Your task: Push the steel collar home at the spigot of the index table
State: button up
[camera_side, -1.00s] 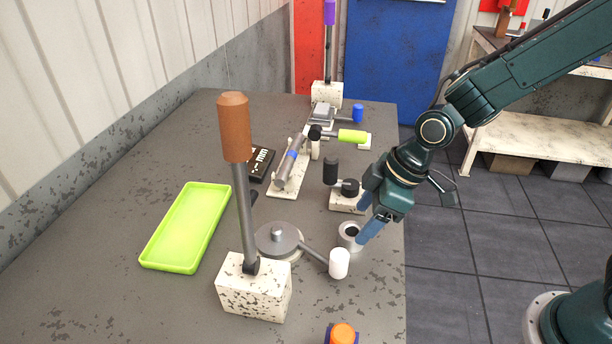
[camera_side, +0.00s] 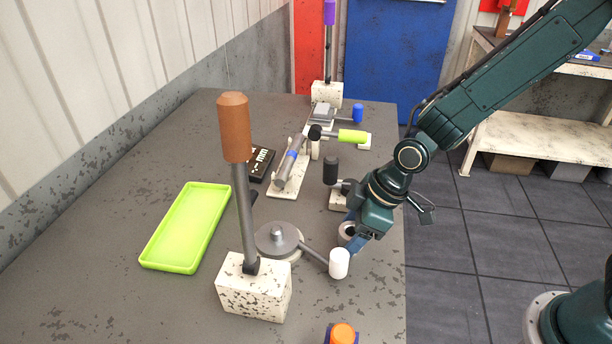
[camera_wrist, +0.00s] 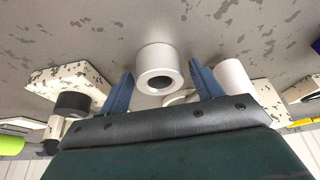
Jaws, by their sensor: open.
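The steel collar (camera_side: 345,229) is a short, thick silver ring on the bench near its right edge, bore facing up. It also shows in the wrist view (camera_wrist: 151,53), top centre. My gripper (camera_side: 350,234) is open, with its blue fingers on either side of the collar. In the wrist view gaps show between collar and fingers (camera_wrist: 160,72). The index table (camera_side: 268,247) is a grey disc left of the collar, with a short spigot (camera_side: 277,232) standing up at its centre. The spigot is bare. An arm with a white knob (camera_side: 339,263) reaches from the disc toward the lower right.
A tall lever with a brown grip (camera_side: 233,130) on a speckled block (camera_side: 253,290) stands in front of the disc. A green tray (camera_side: 170,262) lies left. A black-knobbed fixture (camera_side: 331,170) stands just behind my gripper. An orange knob (camera_side: 343,334) is at the front.

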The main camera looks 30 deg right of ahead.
jog(key=shift+c, duration=0.5)
jog(key=c, duration=1.2)
jog(key=shift+o, duration=0.2)
jog(key=shift+r, duration=0.2)
notch_tip(320, 180, up, 20)
jog(key=shift+f, duration=0.15)
jog(key=w+a+f+n+g, duration=0.1)
jog(key=w+a+f+n, duration=0.1)
jog(key=a, duration=0.4)
jog(key=w+a+f+n+y, duration=0.1)
jog(key=w+a+f+n, duration=0.2)
jog(key=w+a+f, duration=0.2)
jog(key=shift+a+f+g, duration=0.4)
jog(key=shift+a+f, duration=0.05)
jog(key=shift+a, duration=0.15)
